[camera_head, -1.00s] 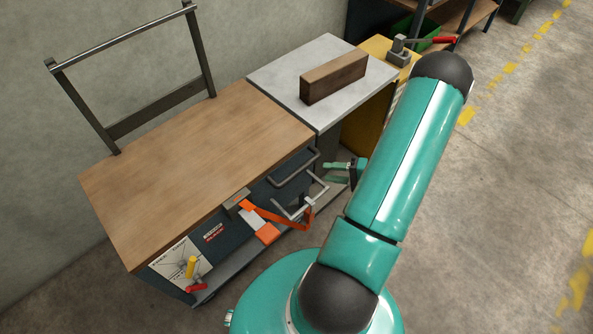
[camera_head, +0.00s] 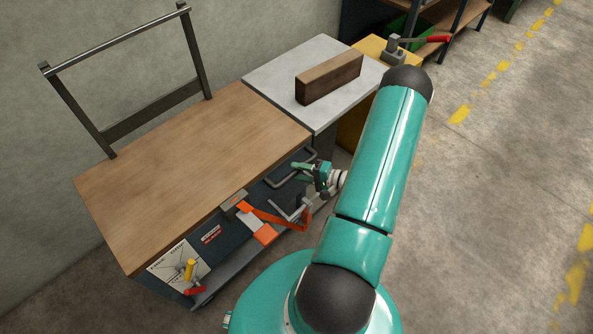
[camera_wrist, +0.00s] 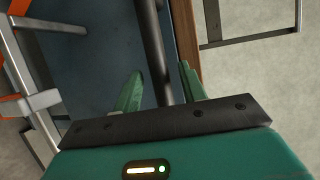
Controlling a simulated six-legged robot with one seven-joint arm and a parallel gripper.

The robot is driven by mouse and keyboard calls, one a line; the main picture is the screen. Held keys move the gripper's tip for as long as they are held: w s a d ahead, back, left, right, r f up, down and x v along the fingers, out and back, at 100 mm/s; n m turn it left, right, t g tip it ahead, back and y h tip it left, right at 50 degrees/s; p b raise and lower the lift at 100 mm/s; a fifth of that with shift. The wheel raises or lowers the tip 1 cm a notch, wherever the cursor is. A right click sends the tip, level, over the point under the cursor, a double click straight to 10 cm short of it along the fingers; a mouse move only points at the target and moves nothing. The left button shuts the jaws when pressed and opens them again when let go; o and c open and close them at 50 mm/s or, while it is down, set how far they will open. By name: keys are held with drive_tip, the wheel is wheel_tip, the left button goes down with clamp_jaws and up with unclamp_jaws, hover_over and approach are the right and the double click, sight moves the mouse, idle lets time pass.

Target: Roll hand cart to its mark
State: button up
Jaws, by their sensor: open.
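My gripper (camera_head: 300,166) is at this handle. In the wrist view my gripper (camera_wrist: 160,88) is open, and the dark bar (camera_wrist: 152,45) passes between its two green fingers. Whether they touch it I cannot tell. The cart's wooden edge (camera_wrist: 186,40) is just right of the bar. I cannot identify the mark.
A grey-topped bench (camera_head: 315,60) with a brown block (camera_head: 330,78) stands right behind the cart. Open floor (camera_head: 490,220) with dashed yellow lines lies right.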

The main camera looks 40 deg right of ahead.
drive_tip(key=shift+x, duration=0.8)
clamp_jaws()
